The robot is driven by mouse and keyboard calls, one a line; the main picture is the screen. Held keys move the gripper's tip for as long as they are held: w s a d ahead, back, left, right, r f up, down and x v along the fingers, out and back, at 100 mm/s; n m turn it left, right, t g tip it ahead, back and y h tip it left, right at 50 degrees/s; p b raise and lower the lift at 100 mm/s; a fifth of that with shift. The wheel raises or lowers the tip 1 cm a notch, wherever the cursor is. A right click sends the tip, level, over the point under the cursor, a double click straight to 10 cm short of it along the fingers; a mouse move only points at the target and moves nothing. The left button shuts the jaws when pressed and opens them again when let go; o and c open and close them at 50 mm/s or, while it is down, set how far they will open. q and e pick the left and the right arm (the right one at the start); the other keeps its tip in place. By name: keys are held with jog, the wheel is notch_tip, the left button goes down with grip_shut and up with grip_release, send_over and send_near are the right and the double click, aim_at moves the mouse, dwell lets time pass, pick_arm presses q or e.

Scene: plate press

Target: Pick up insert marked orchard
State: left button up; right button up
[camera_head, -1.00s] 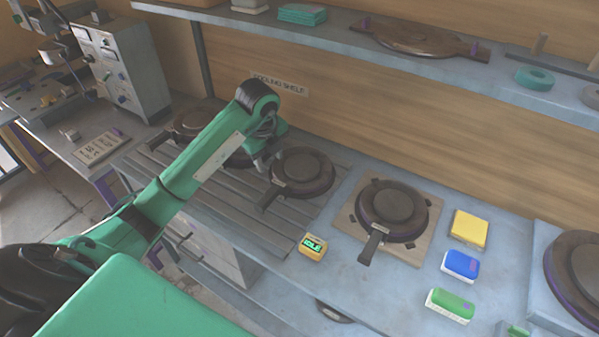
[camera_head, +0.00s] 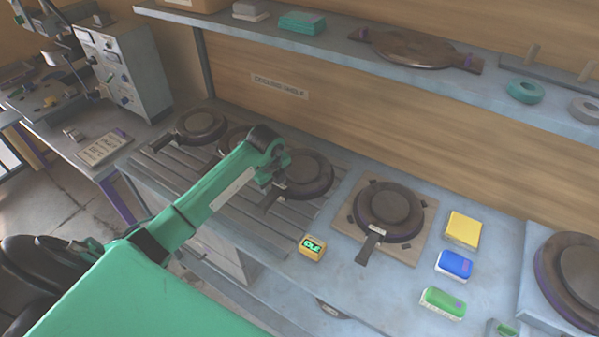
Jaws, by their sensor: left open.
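Round dark inserts with handles lie on the slatted rack (camera_head: 215,190). One is at the far left (camera_head: 203,122), one is partly hidden behind my left arm (camera_head: 229,138), and one is at the right end (camera_head: 310,170). Another insert (camera_head: 388,203) sits on a wooden board (camera_head: 420,250). Handle labels are too small to read, so I cannot tell which is marked orchard. My left gripper (camera_head: 273,184) is open, at the left edge of the rack's right-end insert. I cannot tell whether it touches it. My right gripper is out of view.
A small yellow box reading IDLE (camera_head: 312,247) stands by the counter's front edge. Yellow (camera_head: 464,229), blue (camera_head: 455,264) and green (camera_head: 442,302) blocks lie right of the board. A larger round press (camera_head: 572,275) is at far right. A shelf (camera_head: 400,72) overhangs behind.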

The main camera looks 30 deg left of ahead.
pick_arm(q)
grip_shut()
jog(key=shift+w+r, duration=0.1)
jog(key=shift+r, duration=0.1)
dwell(1.1)
